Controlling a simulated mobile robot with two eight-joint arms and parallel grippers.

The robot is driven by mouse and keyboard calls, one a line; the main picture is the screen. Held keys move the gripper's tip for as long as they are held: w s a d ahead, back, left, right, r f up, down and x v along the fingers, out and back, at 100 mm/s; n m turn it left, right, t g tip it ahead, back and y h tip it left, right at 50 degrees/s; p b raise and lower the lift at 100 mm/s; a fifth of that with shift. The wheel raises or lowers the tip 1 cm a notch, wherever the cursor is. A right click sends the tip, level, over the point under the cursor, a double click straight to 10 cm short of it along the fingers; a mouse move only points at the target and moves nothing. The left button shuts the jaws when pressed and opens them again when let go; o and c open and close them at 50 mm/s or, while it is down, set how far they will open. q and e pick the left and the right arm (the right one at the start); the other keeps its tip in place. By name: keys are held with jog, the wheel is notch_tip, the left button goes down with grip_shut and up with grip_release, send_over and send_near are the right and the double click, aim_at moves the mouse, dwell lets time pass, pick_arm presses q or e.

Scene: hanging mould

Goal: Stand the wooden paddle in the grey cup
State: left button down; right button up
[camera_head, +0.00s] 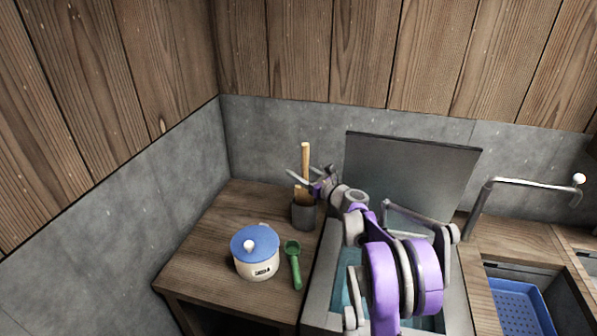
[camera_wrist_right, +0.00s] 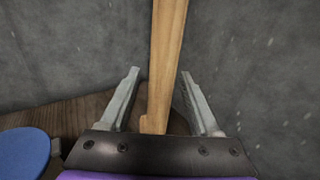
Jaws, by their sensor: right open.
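The wooden paddle (camera_head: 305,160) stands nearly upright in the grey cup (camera_head: 303,214) at the back of the wooden counter. My right gripper (camera_head: 308,178) is at the paddle just above the cup and is open. In the right wrist view the paddle (camera_wrist_right: 164,65) rises between the two spread fingers of my right gripper (camera_wrist_right: 158,82), with gaps on both sides. The paddle's lower end is hidden in the cup and behind the gripper's palm. My left gripper is not in view.
A raised grey lid (camera_head: 410,178) is behind my right arm. A tap (camera_head: 530,184) and blue basket (camera_head: 520,308) are at right. Walls close the back and left.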

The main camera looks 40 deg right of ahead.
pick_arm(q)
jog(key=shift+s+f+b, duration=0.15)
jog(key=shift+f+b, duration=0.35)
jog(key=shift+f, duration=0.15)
pick_arm(e)
jog(key=s, duration=1)
jog(key=shift+d, duration=0.4)
